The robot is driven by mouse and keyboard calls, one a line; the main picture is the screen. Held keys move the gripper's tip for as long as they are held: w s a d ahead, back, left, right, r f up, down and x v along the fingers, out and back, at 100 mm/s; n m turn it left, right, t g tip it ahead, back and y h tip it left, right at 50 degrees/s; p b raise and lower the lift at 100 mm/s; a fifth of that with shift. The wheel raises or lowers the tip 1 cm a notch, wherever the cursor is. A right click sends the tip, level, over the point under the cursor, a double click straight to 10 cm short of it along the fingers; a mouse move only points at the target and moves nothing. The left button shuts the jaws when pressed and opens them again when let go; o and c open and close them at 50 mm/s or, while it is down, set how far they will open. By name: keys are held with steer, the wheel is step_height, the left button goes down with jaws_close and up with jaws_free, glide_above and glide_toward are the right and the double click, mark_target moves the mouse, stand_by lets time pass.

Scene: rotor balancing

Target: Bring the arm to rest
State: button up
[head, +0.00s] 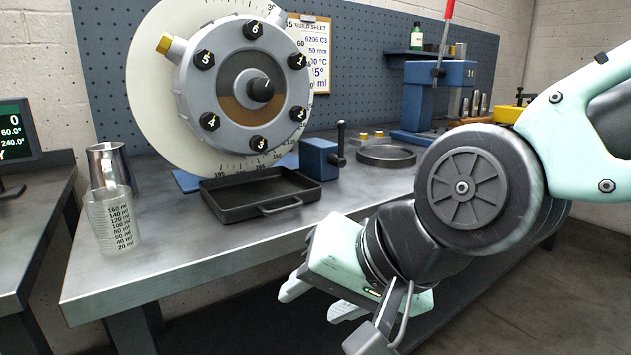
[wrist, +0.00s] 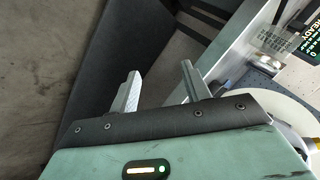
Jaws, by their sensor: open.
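My gripper (head: 318,300) hangs in front of the workbench's front edge, below the level of the bench top, in the head view. Its fingers are apart and nothing is between them. In the wrist view my gripper (wrist: 160,92) also shows two spread fingers, with only the dim space by the bench and floor beyond them. My arm is bent, with the wrist low and the elbow out to the right. The workbench (head: 330,215) is metal-topped.
On the bench stand a rotor (head: 240,85) with numbered bolts, a dark tray (head: 225,205), a measuring cup (head: 110,222), a metal cup (head: 105,165), a blue vise-like block (head: 320,158), a ring (head: 386,156) and a blue press (head: 440,90). A monitor (head: 15,130) is at left.

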steer(key=s+d+f+n+g+h+p, duration=0.1)
steer(key=s+d+f+n+g+h, duration=0.3)
steer(key=d, duration=0.3)
steer(key=s+d+f+n+g+h, duration=0.1)
steer(key=s+d+f+n+h, duration=0.1)
steer(key=s+d+f+n, duration=0.4)
step_height(320, 180, up, 25)
steer(key=w+m+p, duration=0.1)
steer(key=p, duration=2.3)
steer(key=shift+w+d+m, duration=0.15)
steer(key=shift+d+m, duration=0.15)
steer(key=shift+d, duration=0.05)
